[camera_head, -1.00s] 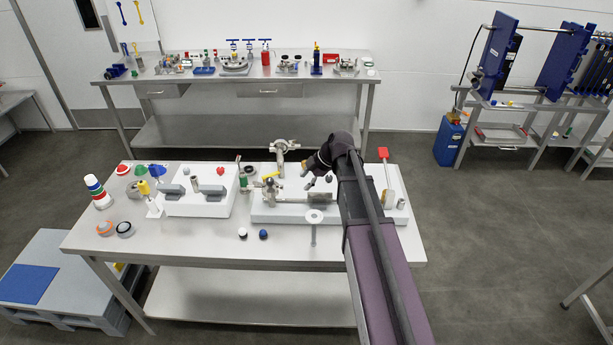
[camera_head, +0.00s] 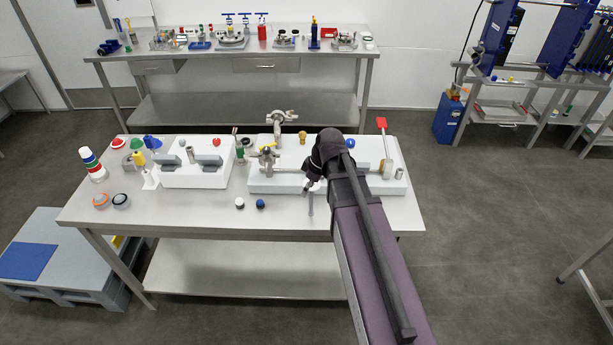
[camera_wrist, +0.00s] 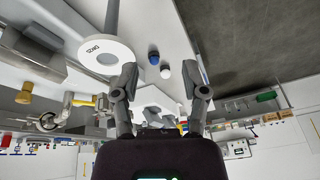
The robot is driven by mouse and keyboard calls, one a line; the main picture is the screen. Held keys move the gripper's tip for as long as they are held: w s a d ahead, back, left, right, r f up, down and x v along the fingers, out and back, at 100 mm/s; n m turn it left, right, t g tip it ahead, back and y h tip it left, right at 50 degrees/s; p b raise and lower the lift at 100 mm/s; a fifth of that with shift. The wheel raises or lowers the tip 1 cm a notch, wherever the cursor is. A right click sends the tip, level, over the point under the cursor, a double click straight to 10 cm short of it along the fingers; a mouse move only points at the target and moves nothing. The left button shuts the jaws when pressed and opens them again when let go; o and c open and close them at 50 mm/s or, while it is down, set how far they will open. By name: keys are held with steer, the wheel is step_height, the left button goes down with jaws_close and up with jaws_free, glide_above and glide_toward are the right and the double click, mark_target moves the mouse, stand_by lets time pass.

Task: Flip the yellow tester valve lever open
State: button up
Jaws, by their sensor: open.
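A small valve (camera_head: 267,158) with a yellow lever (camera_head: 268,151) stands near the left end of the white base plate in the head view. A yellow lever beside metal fittings also shows at the left of the wrist view (camera_wrist: 82,103); it is small there and its exact angle is unclear. My gripper (camera_head: 307,186) is to the right of and nearer than the valve, apart from it. In the wrist view its two fingers (camera_wrist: 162,98) are spread, with nothing held between them.
A white disc (camera_wrist: 107,55) on a grey post is close to the left finger in the wrist view. Blue (camera_head: 260,204) and white (camera_head: 239,203) knobs lie at the table's front. A white block (camera_head: 196,168) stands left, and a red-tipped lever (camera_head: 382,124) right.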

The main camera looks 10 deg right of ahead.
steer(key=s+f+m+g+h+b, duration=0.1)
steer(key=s+f+m+h+b, duration=0.2)
steer(key=s+m, duration=0.7)
step_height(320, 180, down, 3)
steer(key=shift+s+d+r+m+b, duration=0.15)
steer(key=shift+s+d+m+b, duration=0.15)
steer(key=shift+s+d+b, duration=0.3)
steer(key=shift+w+a, duration=0.2)
